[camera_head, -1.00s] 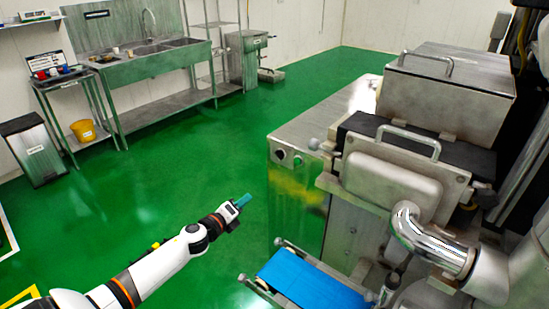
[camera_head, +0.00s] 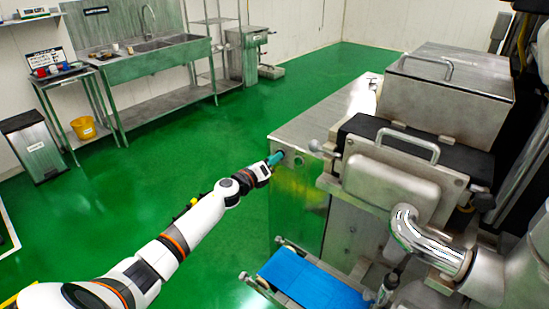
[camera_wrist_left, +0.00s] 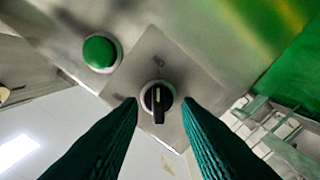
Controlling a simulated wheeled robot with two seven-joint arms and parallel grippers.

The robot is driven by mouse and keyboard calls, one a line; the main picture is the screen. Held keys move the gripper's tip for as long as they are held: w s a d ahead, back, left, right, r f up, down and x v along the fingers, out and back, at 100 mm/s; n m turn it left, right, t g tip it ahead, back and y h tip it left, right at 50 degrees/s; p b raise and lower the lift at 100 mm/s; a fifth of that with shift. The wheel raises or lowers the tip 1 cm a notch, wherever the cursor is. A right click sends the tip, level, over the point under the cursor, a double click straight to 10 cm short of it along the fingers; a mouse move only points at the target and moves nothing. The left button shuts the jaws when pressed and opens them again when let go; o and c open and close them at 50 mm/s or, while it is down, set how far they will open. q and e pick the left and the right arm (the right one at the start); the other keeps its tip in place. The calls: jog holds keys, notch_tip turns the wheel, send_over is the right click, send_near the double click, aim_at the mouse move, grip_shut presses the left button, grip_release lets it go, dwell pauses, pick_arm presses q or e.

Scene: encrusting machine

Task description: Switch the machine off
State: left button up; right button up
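The steel encrusting machine (camera_head: 300,203) stands at the right in the head view. In the left wrist view a black rotary switch (camera_wrist_left: 157,97) sits on a square metal plate (camera_wrist_left: 185,70) marked "NO" as seen here, with a white line on its knob. A green round button (camera_wrist_left: 100,52) is beside it. My left gripper (camera_head: 275,158) is at the machine's end panel. In the wrist view its two teal fingers (camera_wrist_left: 160,108) are apart, one on each side of the knob, with gaps visible. My right gripper is not in view.
The green floor (camera_head: 180,150) is open between the machine and the sink bench (camera_head: 155,62).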

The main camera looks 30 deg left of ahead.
pick_arm(q)
jog(key=shift+w+d, duration=0.1)
jog(key=shift+w, duration=0.5)
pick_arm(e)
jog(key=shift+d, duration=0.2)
pick_arm(q)
grip_shut()
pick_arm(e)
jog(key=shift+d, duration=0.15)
